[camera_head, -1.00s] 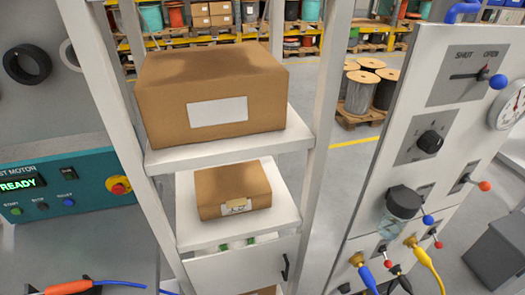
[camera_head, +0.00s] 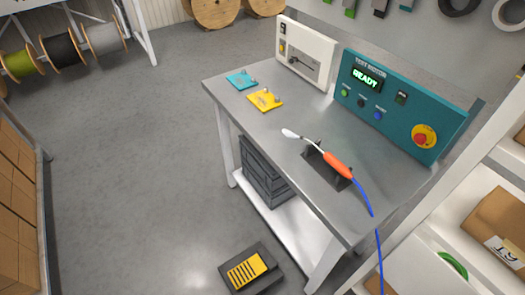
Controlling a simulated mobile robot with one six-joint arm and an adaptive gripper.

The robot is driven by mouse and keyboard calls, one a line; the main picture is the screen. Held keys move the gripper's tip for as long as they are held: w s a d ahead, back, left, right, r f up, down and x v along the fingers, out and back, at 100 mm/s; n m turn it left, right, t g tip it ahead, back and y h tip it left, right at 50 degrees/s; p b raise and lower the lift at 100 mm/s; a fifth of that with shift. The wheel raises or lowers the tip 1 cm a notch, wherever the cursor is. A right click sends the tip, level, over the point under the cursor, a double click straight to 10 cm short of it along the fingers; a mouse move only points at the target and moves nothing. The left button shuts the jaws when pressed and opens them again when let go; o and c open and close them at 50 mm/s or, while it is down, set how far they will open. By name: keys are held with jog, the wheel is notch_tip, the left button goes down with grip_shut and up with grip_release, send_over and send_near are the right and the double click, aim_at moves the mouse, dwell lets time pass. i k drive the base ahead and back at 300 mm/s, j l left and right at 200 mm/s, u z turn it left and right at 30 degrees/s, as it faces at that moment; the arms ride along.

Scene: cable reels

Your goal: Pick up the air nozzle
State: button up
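A slim tool with an orange handle, a pale tip and a blue line, which looks like the air nozzle (camera_head: 338,165), lies on a dark holder (camera_head: 323,174) on the grey workbench (camera_head: 300,205). Its pale tip points to the upper left. The blue line (camera_head: 364,199) runs from the handle over the bench's right front edge and hangs down. I cannot tell from its look alone whether it is for air or for testing. My gripper is not in view.
Behind the tool stand a teal test motor box (camera_head: 395,125) reading READY and a white box (camera_head: 306,55). Teal (camera_head: 242,79) and yellow packets (camera_head: 265,100) lie on the bench. A pedal (camera_head: 250,269) sits on the floor. Open floor lies left; shelves with cartons stand right.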

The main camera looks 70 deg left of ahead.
aim_at(329, 159)
jog(key=u, duration=2.05)
jog(key=i+j+z, duration=0.15)
jog(key=z, duration=0.15)
jog(key=i+j+z, duration=0.25)
jog(key=j, duration=0.15)
jog(key=j+z, duration=0.55)
jog(key=i+j, duration=0.05)
jog(key=j, duration=0.05)
